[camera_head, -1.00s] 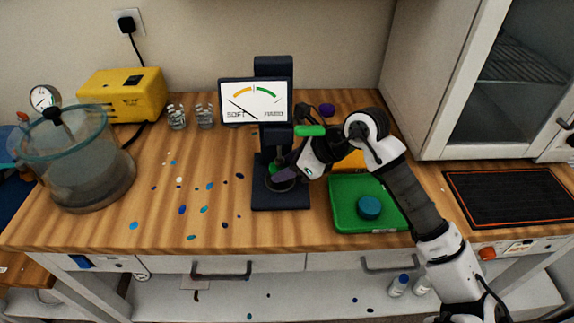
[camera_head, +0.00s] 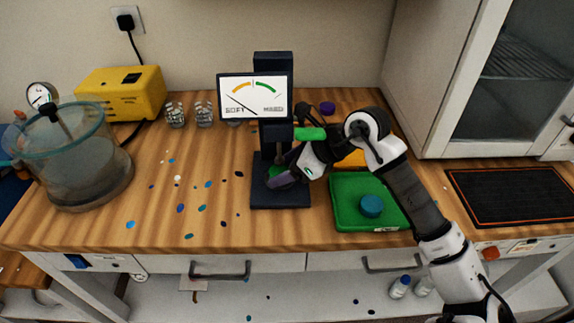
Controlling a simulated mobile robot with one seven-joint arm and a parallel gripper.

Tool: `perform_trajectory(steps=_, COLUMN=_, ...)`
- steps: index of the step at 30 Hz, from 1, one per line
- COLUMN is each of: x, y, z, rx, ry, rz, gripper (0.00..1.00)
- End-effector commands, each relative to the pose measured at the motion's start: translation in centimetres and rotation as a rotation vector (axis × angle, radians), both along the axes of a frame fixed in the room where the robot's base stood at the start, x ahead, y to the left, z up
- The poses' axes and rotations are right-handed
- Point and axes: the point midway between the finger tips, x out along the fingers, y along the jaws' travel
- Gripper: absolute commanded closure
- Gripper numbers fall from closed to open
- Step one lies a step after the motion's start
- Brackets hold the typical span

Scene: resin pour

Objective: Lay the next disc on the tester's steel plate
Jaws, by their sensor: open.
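The tester (camera_head: 273,62) is a dark stand with a SOFT-to-HARD dial; its needle lies at the SOFT side. Its steel plate on the dark base (camera_head: 281,201) is mostly hidden by my gripper. My gripper (camera_head: 281,177) is open, low over the plate under the tester's head. A small green patch, seemingly a disc (camera_head: 275,171), shows between or beside the fingers; I cannot tell whether it touches the plate. A teal disc (camera_head: 371,206) lies in the green tray (camera_head: 350,222) right of the tester.
An orange tray (camera_head: 352,160) and a purple round thing (camera_head: 327,108) are behind my arm. A glass chamber (camera_head: 80,160), yellow pump (camera_head: 122,92) and glass cups (camera_head: 204,114) stand left. A dark mat (camera_head: 515,195) is at right. Resin drops dot the bench left of the tester.

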Motion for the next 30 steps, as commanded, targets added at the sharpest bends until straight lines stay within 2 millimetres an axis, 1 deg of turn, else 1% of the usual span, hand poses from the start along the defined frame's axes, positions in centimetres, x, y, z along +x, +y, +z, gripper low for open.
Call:
perform_trajectory(steps=5, x=0.0, y=0.0, z=0.4, rx=0.0, ry=0.0, rz=0.0, gripper=0.34)
perform_trajectory(steps=11, x=0.0, y=0.0, z=1.9, rx=0.002, ry=0.001, rz=0.0, gripper=0.34)
perform_trajectory(steps=13, x=-0.3, y=-1.2, z=1.9, rx=-0.004, ry=-0.004, rz=-0.004, gripper=0.34)
perform_trajectory(steps=21, x=-2.1, y=-5.3, z=6.5, rx=-0.003, ry=-0.003, rz=-0.003, gripper=0.34)
perform_trajectory(steps=27, x=-3.0, y=-7.2, z=8.8, rx=-0.001, ry=-0.001, rz=-0.001, gripper=0.34)
perform_trajectory(steps=30, x=-3.2, y=-7.7, z=9.4, rx=0.0, ry=0.0, rz=-0.001, gripper=0.34)
